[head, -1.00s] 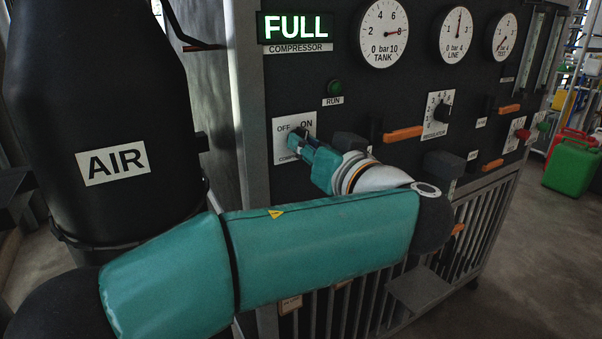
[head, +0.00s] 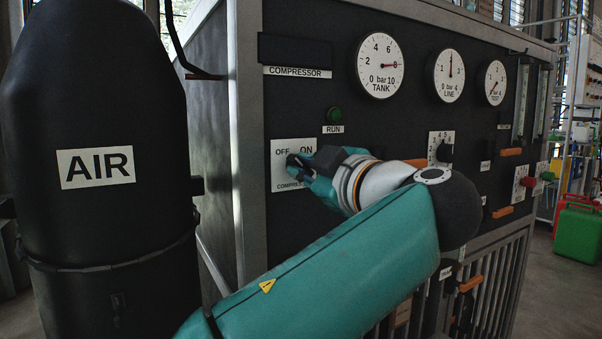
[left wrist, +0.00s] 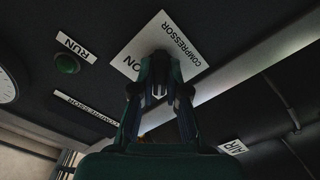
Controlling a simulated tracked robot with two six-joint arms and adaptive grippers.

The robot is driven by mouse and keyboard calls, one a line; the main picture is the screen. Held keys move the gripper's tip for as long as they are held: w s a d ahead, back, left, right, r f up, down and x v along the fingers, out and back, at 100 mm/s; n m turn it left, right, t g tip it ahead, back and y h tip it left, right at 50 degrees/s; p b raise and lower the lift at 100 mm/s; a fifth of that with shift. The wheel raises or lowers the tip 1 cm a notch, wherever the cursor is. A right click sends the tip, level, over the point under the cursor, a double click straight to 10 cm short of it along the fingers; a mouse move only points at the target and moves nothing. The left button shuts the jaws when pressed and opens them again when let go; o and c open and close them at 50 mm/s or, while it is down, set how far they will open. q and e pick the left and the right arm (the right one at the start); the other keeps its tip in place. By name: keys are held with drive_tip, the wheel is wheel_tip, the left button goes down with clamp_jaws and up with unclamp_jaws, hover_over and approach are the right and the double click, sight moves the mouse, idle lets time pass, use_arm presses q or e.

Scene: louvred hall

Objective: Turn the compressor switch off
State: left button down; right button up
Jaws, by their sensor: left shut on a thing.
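The white compressor switch plate (head: 277,168), marked OFF at left and ON at right, is on the dark panel in the head view. The plate also shows in the left wrist view (left wrist: 146,47). My left gripper (head: 297,163) is at the plate, its fingertips just below the OFF mark. It is shut on the switch knob, which the fingers mostly hide, so its exact angle is hard to read. In the left wrist view the fingers (left wrist: 160,82) close together against the plate. My right gripper is not in view.
Above the plate are the green RUN lamp (head: 335,114) and a dark display (head: 295,48) over the COMPRESSOR label. The tank gauge (head: 380,66) reads about 8. A black AIR tank (head: 110,220) stands close at left. Orange handles and other controls lie to the right.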

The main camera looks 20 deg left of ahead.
use_arm(q)
drive_tip(key=c, duration=1.1)
unclamp_jaws()
drive_tip(key=v, duration=0.7)
